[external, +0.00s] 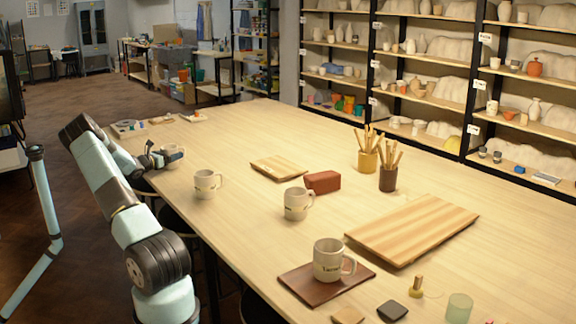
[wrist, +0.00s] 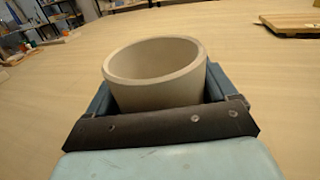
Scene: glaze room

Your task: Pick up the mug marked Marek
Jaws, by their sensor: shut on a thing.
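My gripper (external: 158,158) is at the far left edge of the table, shut on a pale mug (external: 173,154). In the wrist view the mug (wrist: 155,65) sits between the two jaws, its open rim tilted in the picture. Its name marking is not readable, and I cannot tell whether its base touches the table. Three other pale mugs with dark lettering are on the table: one nearest my arm (external: 206,184), one in the middle (external: 297,204), and one (external: 329,261) on a brown board. Their lettering is too small to read surely.
The long wooden table (external: 235,215) also holds a small board (external: 279,168), a reddish block (external: 322,182), two tool pots (external: 368,160) (external: 387,179), and a large striped board (external: 413,229). Shelves of pottery (external: 425,90) stand behind. The table around the held mug is mostly clear.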

